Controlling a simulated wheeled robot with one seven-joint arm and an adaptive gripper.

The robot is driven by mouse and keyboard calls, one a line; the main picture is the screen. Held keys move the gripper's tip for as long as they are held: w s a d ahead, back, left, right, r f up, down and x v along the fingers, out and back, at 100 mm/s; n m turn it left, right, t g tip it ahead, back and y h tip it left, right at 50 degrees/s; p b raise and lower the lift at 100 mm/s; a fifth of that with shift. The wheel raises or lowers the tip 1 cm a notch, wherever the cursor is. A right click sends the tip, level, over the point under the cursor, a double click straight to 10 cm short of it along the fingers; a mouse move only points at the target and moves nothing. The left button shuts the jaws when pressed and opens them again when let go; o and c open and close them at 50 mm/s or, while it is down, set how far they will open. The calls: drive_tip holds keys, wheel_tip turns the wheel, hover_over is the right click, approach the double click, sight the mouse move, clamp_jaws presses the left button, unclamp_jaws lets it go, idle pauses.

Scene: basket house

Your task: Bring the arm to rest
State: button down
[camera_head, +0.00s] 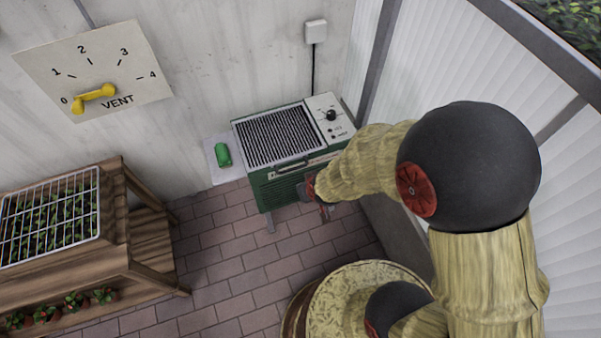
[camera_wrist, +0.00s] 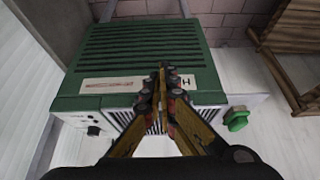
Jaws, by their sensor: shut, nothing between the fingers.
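My gripper (camera_wrist: 161,90) is shut and empty in the wrist view, its fingertips together in front of the green heater (camera_wrist: 140,58). In the head view my arm reaches from the right to the front of the green heater (camera_head: 285,160), and my gripper (camera_head: 312,190) shows only in part at its front right, below the handle. I cannot tell whether the fingertips touch the heater. The heater has a dark slatted top and a pale panel with a black knob (camera_head: 331,115).
A green object (camera_head: 223,154) lies on a pale shelf left of the heater. A wooden bench (camera_head: 120,225) with a wire rack (camera_head: 50,215) stands at left. A vent dial (camera_head: 95,75) with a yellow pointer is on the wall. Brick floor (camera_head: 225,262) is clear between bench and heater.

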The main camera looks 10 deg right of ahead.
drive_tip(key=shift+s, duration=0.15)
drive_tip(key=s+d+r+g, duration=0.1)
drive_tip(key=s+g, duration=0.3)
drive_tip(key=s, duration=0.4)
drive_tip(key=s+d+r+m+t, duration=0.1)
drive_tip(key=s+d+r+t, duration=0.1)
drive_tip(key=r, duration=1.4)
drive_tip(key=s+d+r+m+t+h, duration=0.1)
drive_tip(key=s+d+r, duration=0.3)
drive_tip(key=r, duration=1.3)
drive_tip(key=shift+d+r+t, duration=0.15)
drive_tip(key=shift+d+t, duration=0.45)
drive_tip(key=shift+d, duration=0.6)
drive_tip(key=c, duration=2.6)
unclamp_jaws()
